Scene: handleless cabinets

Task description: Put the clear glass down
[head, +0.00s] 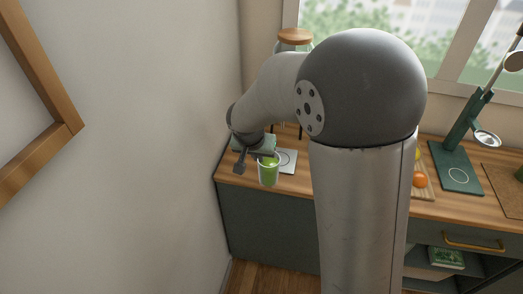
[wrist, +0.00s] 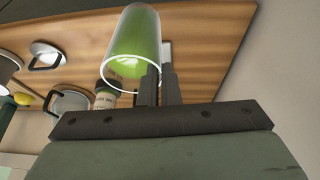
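In the head view my gripper (head: 257,156) is at the glass's upper left. The glass seems held above the wooden counter (head: 238,178), though any gap beneath it is hard to judge.
An orange fruit (head: 420,180) and a green stand (head: 456,165) are to the right. The wrist view shows a small labelled bottle (wrist: 106,98) and a grey pot (wrist: 71,102) near the glass. A wall (head: 150,150) bounds the left.

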